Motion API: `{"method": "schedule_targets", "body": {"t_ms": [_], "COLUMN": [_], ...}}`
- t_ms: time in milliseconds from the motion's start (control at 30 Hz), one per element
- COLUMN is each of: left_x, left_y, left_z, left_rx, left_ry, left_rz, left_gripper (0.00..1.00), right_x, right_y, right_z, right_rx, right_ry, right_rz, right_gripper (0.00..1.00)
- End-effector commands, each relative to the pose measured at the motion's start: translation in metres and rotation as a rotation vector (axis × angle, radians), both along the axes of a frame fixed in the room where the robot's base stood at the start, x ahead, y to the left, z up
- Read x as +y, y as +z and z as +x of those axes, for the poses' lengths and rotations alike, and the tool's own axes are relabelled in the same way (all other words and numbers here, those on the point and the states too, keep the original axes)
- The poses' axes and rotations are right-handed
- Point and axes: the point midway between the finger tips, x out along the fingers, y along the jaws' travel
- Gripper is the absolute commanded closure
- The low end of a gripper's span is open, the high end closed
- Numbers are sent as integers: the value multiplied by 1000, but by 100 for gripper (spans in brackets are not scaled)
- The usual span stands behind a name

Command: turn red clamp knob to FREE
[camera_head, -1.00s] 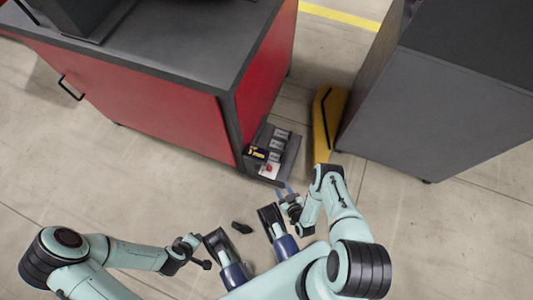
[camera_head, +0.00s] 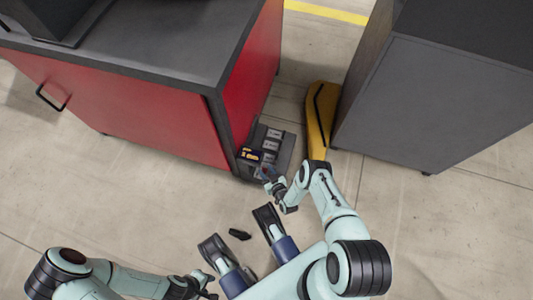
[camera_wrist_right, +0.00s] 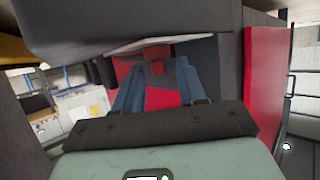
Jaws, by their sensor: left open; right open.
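The red clamp knob (camera_wrist_right: 157,62) shows in the right wrist view on a dark unit, with red surfaces around it. It lies beyond and between the two blue fingers of my right gripper (camera_wrist_right: 158,88). The fingers are open and spread, one on each side; I cannot tell whether they touch it. In the head view my right gripper (camera_head: 267,178) is at the front of the small dark unit and mostly hides the knob there. My left gripper (camera_head: 208,283) is open and empty, low over the floor. The FREE marking is not legible.
The dark unit (camera_head: 286,150) with several labelled blocks stands low beside the red cabinet (camera_head: 150,115). A yellow part (camera_head: 319,112) and a grey cabinet (camera_head: 440,105) stand to the right.

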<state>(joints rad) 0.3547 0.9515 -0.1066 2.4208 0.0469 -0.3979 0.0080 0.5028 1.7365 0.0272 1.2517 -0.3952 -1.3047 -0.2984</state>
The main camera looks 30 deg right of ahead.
Motion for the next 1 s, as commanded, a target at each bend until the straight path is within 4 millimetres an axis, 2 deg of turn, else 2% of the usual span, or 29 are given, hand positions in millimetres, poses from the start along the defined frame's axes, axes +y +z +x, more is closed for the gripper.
{"method": "schedule_targets", "body": {"t_ms": [233, 300, 367, 733, 1000], "left_x": [0, 0, 0, 0, 0], "left_y": [0, 0, 0, 0, 0], "left_z": [-1, -1, -1, 0, 0], "left_rx": [2, 2, 1, 0, 0], "left_ry": [1, 0, 0, -1, -1], "left_rz": [0, 0, 0, 0, 0], "left_gripper": [57, 57, 57, 57, 57], "right_x": [0, 0, 0, -1, -5], "right_y": [0, 0, 0, 0, 0], "right_z": [0, 0, 0, 0, 0], "right_rx": [0, 0, 0, 0, 0], "right_ry": [0, 0, 0, 43, 213], "right_rz": [1, 0, 0, 0, -4], "right_gripper": [60, 82, 100, 100, 100]}}
